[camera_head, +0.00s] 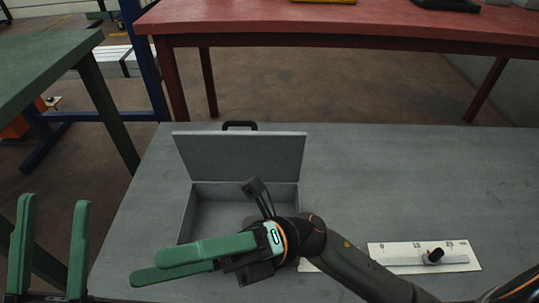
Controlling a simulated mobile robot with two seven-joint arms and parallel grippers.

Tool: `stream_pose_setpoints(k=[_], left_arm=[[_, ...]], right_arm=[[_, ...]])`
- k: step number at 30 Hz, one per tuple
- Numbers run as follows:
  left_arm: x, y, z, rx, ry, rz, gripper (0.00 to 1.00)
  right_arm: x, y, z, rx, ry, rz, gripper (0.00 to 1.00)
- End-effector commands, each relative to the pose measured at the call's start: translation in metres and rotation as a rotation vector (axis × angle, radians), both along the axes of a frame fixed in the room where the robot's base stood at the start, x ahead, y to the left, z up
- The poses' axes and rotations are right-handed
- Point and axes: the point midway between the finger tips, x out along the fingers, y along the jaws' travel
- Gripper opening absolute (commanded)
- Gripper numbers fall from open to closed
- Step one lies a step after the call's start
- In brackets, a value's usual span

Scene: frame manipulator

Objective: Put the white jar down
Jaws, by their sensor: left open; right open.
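I cannot make out a white jar in this view. My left gripper (55,199) is at the lower left, fingers pointing up, open and empty, beside the left edge of the grey table. My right gripper (146,267) comes in from the lower right and points left, in front of the open grey case (240,157). Its green fingers are apart, with nothing seen between them. The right gripper and arm hide the front of the case and part of the table.
The grey table (400,180) is clear at the right and back. A white marked board (400,256) with a small dark-and-white piece (433,256) lies at the right, partly behind my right arm. A red table (330,22) stands behind and a green table (45,65) at the left.

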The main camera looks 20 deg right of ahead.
Motion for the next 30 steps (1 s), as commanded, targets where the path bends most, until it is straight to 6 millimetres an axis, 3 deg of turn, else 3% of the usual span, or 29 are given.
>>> stream_pose_setpoints(k=[3,5,9,12,18,30], left_arm=[[0.000,0.000,0.000,0.000,0.002,-0.002,0.50],[0.000,0.000,0.000,0.000,0.002,-0.002,0.50],[0.000,0.000,0.000,0.000,0.002,-0.002,0.50],[0.000,0.000,0.000,0.001,0.002,-0.002,0.50],[0.000,0.000,-0.001,0.001,0.001,-0.002,0.50],[0.000,0.000,0.000,0.003,0.000,0.000,0.50]], right_arm=[[0.017,-0.042,0.031,0.199,0.304,-0.053,1.00],[0.027,-0.064,0.040,0.290,0.450,-0.072,1.00],[0.045,-0.110,0.046,0.464,0.735,-0.096,1.00],[0.053,-0.131,0.044,0.546,0.871,-0.099,1.00],[0.058,-0.147,0.040,0.607,0.977,-0.099,1.00],[0.058,-0.147,0.040,0.606,0.976,-0.099,1.00]])
